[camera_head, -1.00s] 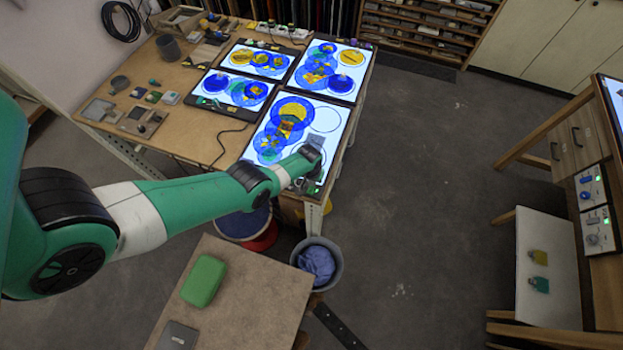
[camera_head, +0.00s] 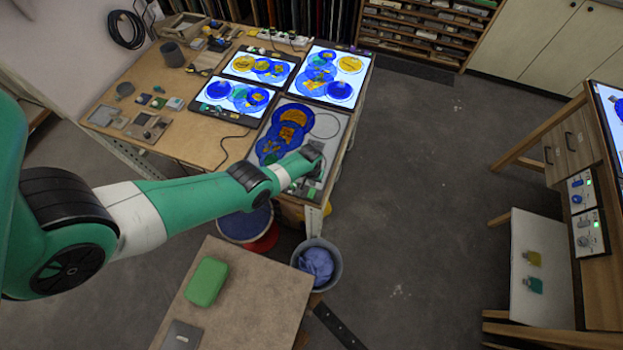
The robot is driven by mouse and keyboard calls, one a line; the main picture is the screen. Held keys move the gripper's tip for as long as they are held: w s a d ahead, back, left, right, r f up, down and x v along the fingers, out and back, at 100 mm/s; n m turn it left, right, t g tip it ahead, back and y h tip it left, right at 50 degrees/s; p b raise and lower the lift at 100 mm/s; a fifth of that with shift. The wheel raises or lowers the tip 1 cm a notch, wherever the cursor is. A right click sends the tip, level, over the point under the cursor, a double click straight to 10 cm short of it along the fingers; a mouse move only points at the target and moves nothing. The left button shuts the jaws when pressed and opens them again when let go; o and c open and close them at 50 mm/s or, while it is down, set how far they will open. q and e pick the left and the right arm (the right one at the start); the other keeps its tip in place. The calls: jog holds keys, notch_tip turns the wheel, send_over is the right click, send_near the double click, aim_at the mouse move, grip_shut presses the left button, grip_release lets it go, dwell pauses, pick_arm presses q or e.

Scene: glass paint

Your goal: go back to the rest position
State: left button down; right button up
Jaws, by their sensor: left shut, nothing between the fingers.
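My green and white left arm reaches in from the left, and its dark wrist ends over the near right corner of the front light panel (camera_head: 322,152). My left gripper (camera_head: 304,187) is there, shut and empty, small and partly hidden by the wrist. I cannot tell whether it touches the panel's edge. The front panel is unlit and grey, with blue and amber glass pieces (camera_head: 290,120) in overlapping circles on it. My right gripper is not in view.
Three lit panels, at the left (camera_head: 231,97), back left (camera_head: 261,66) and back right (camera_head: 329,75), carry similar circles. A bin with blue cloth (camera_head: 317,264) and a low table with a green case (camera_head: 206,281) stand nearer.

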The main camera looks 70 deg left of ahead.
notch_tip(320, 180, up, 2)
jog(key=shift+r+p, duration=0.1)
jog(key=shift+p, duration=0.6)
